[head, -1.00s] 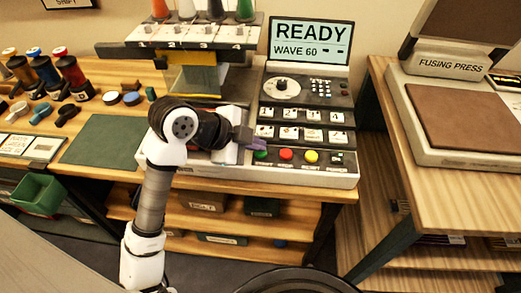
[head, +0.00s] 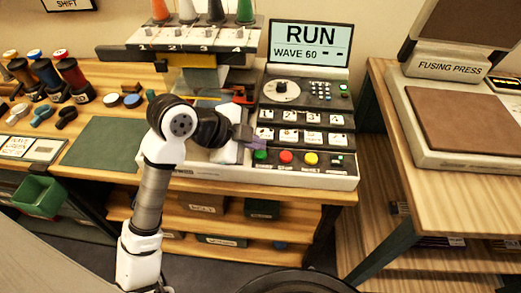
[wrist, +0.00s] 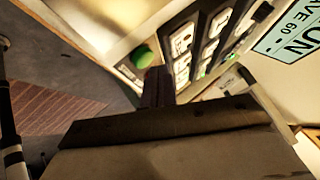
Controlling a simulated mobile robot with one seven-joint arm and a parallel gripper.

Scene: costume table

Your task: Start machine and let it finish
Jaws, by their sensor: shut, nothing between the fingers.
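The embroidery-style machine stands on the wooden table, with its control panel (head: 303,113) at the right. Its screen (head: 310,43) reads "RUN" and "WAVE 60"; part of the screen (wrist: 288,35) shows in the wrist view. A green button (head: 261,156), a red button (head: 286,157) and a yellow button (head: 310,158) line the panel's front. My gripper (head: 256,145) is shut and empty, its tip just above and beside the green button. In the wrist view the green button (wrist: 142,56) lies just left of my gripper (wrist: 157,84), and contact cannot be told.
Thread cones (head: 188,11) stand on top of the machine. Thread spools (head: 73,78) and a green mat (head: 103,143) lie to the left. A fusing press (head: 450,68) stands on the right table. A green bin (head: 38,196) hangs at lower left.

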